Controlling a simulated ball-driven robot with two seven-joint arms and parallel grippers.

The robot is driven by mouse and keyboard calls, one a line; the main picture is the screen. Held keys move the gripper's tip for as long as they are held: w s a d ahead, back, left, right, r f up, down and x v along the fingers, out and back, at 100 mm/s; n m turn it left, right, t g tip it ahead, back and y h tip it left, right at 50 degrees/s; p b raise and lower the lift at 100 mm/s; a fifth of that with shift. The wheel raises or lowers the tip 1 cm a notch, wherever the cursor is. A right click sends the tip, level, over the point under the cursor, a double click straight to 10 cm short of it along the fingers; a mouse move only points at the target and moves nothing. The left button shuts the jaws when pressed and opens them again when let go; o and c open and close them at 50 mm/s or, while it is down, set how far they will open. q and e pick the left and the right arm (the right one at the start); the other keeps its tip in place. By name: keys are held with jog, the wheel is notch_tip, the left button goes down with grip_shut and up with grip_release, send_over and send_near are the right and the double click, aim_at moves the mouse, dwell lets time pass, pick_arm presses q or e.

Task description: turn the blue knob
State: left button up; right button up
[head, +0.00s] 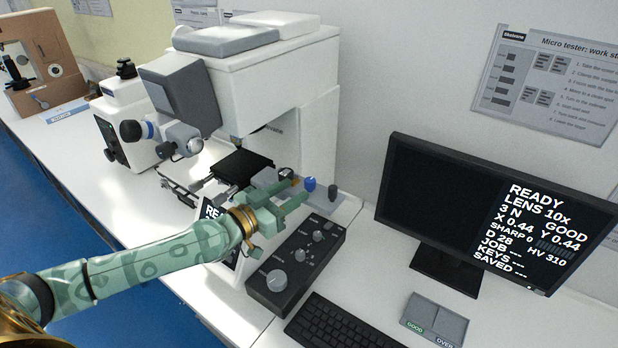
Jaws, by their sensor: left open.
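The blue knob (310,184) stands upright on a pale block to the right of the tester's stage. My left gripper (302,187) reaches in from the left, its green fingers apart with nothing seen between them. Its fingertips are close to the blue knob, just left of and below it in the head view. I cannot tell whether a finger touches the knob. The white micro tester (262,70) stands behind, with its dark stage (242,166) left of the knob. My right gripper is not in view.
A dark knob (333,191) stands just right of the blue one. A black control box (300,262) with grey knobs, a keyboard (340,322) and a monitor (440,195) are nearer and to the right. A small screen is partly hidden under my left arm.

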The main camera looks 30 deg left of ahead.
aim_at(306, 183)
pick_arm(q)
jog(key=x, duration=0.6)
jog(key=shift+w+d, duration=0.15)
jog(key=c, duration=0.9)
